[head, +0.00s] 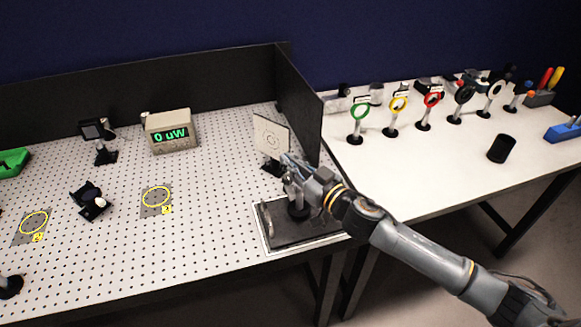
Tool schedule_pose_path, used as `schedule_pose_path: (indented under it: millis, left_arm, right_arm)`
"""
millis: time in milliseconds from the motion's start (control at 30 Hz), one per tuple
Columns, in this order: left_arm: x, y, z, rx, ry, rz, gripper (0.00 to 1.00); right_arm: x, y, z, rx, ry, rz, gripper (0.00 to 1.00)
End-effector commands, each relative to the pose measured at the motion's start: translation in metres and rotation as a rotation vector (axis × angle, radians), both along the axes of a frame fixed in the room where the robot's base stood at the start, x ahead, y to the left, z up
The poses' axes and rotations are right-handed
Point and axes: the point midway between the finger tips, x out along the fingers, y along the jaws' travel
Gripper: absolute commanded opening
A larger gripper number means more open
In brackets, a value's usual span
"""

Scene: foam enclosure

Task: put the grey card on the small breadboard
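A pale grey square card (271,137) with a ring mark stands upright on a black foot on the large perforated board. The small breadboard (268,236) is a dark plate with a pale border at the board's front right corner. My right gripper (288,167) reaches in from the lower right, over the plate's back edge. Its fingertips are close to the card's lower right; I cannot tell whether they touch it. A short post with a round black base (298,210) shows at the plate under the gripper, partly hidden. My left gripper is out of view.
Black panels (298,105) wall the back and right of the board. A power meter (170,131) reads 0 uW. Black mounts (91,199) and yellow-ringed spots (156,197) are at left. The white side table (440,165) holds several ring mounts and a black cylinder (501,149).

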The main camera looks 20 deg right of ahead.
Motion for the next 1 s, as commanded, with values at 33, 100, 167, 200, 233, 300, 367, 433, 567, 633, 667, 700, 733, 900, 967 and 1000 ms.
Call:
schedule_pose_path:
  millis: [33,100,167,200,233,300,367,433,567,633,667,700,733,900,967,1000]
  left_arm:
    - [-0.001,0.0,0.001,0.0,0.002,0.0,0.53]
    - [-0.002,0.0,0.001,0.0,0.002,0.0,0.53]
    - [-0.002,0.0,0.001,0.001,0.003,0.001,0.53]
    - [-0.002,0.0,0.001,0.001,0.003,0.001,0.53]
    - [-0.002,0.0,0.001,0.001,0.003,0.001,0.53]
    - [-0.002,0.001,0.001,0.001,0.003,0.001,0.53]
    - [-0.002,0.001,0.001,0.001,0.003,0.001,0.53]
    - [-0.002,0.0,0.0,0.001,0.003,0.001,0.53]
    - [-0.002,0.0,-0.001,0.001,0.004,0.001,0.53]
    - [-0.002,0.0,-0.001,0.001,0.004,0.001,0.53]
    - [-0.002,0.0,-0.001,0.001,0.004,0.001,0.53]
    - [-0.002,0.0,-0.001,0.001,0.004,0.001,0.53]
    - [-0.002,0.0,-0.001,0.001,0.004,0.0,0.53]
    - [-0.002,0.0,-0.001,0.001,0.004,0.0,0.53]
    - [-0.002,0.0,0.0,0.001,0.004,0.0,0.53]
    - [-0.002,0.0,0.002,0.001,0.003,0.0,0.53]
  right_arm:
    - [0.0,0.0,-0.008,0.002,0.004,-0.001,0.0]
    - [0.0,0.0,-0.014,0.004,0.002,0.0,0.0]
    - [0.0,0.0,-0.017,0.002,0.001,-0.001,0.0]
    - [0.0,0.0,-0.018,0.001,0.0,-0.001,0.0]
    - [0.0,0.0,-0.018,0.001,0.0,-0.001,0.0]
    - [0.0,0.0,-0.018,0.001,0.0,0.0,0.0]
    - [0.0,0.0,-0.017,0.001,0.0,0.0,0.0]
    - [0.0,0.0,-0.018,0.001,0.0,0.0,0.0]
    - [-0.001,0.0,-0.021,0.001,0.002,-0.001,0.1]
    - [-0.001,0.0,-0.021,0.001,0.003,-0.001,0.25]
    - [-0.001,0.0,-0.021,0.001,0.003,-0.001,0.28]
    - [-0.001,0.0,-0.021,0.001,0.003,-0.001,0.28]
    - [-0.001,0.0,-0.021,0.001,0.003,-0.001,0.28]
    - [-0.001,0.0,-0.021,0.0,0.001,-0.001,0.28]
    - [-0.001,0.0,-0.02,0.0,0.001,-0.001,0.28]
    - [-0.001,0.0,-0.017,0.0,0.001,-0.001,0.28]
